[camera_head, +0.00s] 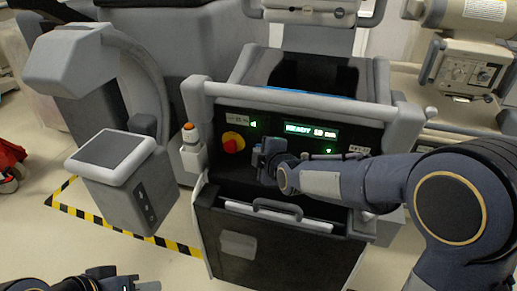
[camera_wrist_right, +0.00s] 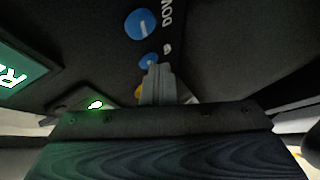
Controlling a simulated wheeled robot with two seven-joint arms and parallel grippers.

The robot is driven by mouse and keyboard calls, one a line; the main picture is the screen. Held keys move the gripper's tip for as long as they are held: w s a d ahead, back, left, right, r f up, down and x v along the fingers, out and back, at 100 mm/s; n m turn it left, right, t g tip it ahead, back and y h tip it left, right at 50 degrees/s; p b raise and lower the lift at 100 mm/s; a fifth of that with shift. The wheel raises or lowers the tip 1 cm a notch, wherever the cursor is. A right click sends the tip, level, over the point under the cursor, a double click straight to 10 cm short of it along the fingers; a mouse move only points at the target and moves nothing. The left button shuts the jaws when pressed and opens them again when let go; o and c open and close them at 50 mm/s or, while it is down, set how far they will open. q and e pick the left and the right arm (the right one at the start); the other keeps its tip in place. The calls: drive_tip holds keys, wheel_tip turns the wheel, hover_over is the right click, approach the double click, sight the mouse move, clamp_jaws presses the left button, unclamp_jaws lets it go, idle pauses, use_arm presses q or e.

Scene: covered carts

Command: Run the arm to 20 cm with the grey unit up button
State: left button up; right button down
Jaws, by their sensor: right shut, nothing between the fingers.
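The grey unit (camera_head: 240,215) stands in the centre, with a black control panel and a lit green display (camera_head: 311,131) reading READY and a small value I cannot read surely. My right gripper (camera_head: 270,158) is shut and empty at the panel, left of and below the display. The right wrist view shows its closed fingertips (camera_wrist_right: 158,72) over the edge of a blue button (camera_wrist_right: 148,60); contact cannot be told. Another blue button (camera_wrist_right: 140,24) lies beside printed letters starting "DOW". Which one is the up button is unclear. My left gripper (camera_head: 112,282) is at the lower left, partly cut off.
A red knob on a yellow base (camera_head: 233,142) sits left on the panel. An orange-topped post (camera_head: 190,137) stands beside it. A drawer handle (camera_head: 263,210) is below. Yellow-black tape (camera_head: 125,232) marks the floor.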

drive_tip(key=shift+s+a+r+p, duration=0.1)
drive_tip(key=shift+s+a+p, duration=0.15)
drive_tip(key=shift+s+p, duration=0.4)
drive_tip(key=shift+s, duration=0.15)
drive_tip(key=shift+s+a+p, duration=0.2)
drive_tip(key=shift+s+p, duration=0.05)
drive_tip(key=shift+s, duration=0.25)
drive_tip(key=shift+s+a+p, duration=0.2)
drive_tip(key=shift+s+p, duration=0.05)
drive_tip(key=shift+s, duration=0.2)
drive_tip(key=s, duration=0.1)
drive_tip(key=s+p, duration=0.1)
drive_tip(key=s, duration=0.1)
drive_tip(key=shift+a, duration=0.4)
